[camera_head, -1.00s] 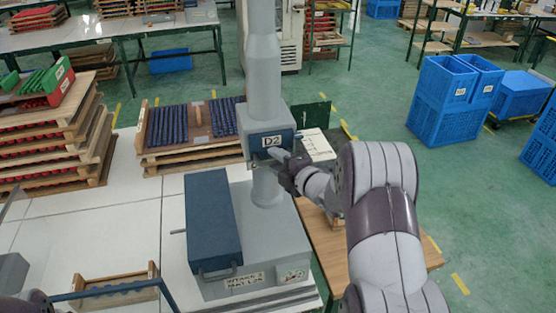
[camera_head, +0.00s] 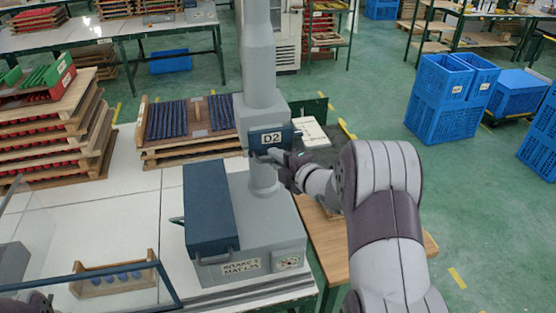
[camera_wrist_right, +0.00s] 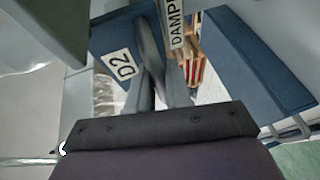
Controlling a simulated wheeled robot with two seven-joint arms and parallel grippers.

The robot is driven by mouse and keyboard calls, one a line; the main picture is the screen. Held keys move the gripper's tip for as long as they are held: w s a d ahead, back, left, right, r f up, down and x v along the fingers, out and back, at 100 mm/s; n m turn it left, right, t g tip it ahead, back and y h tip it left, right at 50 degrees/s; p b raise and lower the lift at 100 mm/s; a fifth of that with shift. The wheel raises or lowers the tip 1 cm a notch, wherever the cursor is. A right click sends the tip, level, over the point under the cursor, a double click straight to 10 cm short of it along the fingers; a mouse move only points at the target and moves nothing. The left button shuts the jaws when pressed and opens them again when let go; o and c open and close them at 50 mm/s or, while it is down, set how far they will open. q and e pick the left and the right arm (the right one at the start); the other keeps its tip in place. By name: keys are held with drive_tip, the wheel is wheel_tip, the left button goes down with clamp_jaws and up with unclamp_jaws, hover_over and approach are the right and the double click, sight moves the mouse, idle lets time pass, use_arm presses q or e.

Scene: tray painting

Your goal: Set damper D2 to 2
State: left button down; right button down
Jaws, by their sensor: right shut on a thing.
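The damper D2 is a blue-fronted box with a white "D2" plate (camera_head: 271,138) on the grey vertical duct (camera_head: 259,75). My right gripper (camera_head: 275,155) is at the box's front, just below the plate. In the right wrist view its fingers (camera_wrist_right: 152,62) are close together beside the tilted D2 plate (camera_wrist_right: 122,65). The gripper is shut on what appears to be the damper's lever; the fingers largely hide it. A label strip reading "DAMP" (camera_wrist_right: 177,22) shows beside the fingers. I cannot read the damper's setting. My left gripper is not in view.
A grey unit with a blue lid (camera_head: 208,205) stands below the duct on the white table. A clear panel with a dark frame (camera_head: 172,287) and a wooden rack (camera_head: 112,280) are at lower left. Stacked wooden trays (camera_head: 165,150) lie behind. Blue crates (camera_head: 440,100) stand at right.

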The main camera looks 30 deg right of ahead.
drive_tip(key=c, duration=1.1)
unclamp_jaws()
drive_tip(key=shift+w+d+f, duration=0.1)
drive_tip(key=shift+w+d, duration=0.05)
drive_tip(key=shift+w, duration=0.4)
drive_tip(key=shift+c, duration=0.2)
drive_tip(key=shift+w+f, duration=0.1)
drive_tip(key=shift+w, duration=0.1)
drive_tip(key=shift+s+r, duration=0.35)
drive_tip(key=shift+s, duration=0.4)
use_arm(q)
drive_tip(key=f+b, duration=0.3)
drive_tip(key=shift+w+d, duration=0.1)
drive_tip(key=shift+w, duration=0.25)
use_arm(e)
drive_tip(key=v, duration=1.1)
drive_tip(key=shift+s, duration=0.4)
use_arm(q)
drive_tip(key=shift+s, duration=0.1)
use_arm(e)
drive_tip(key=shift+s, duration=0.1)
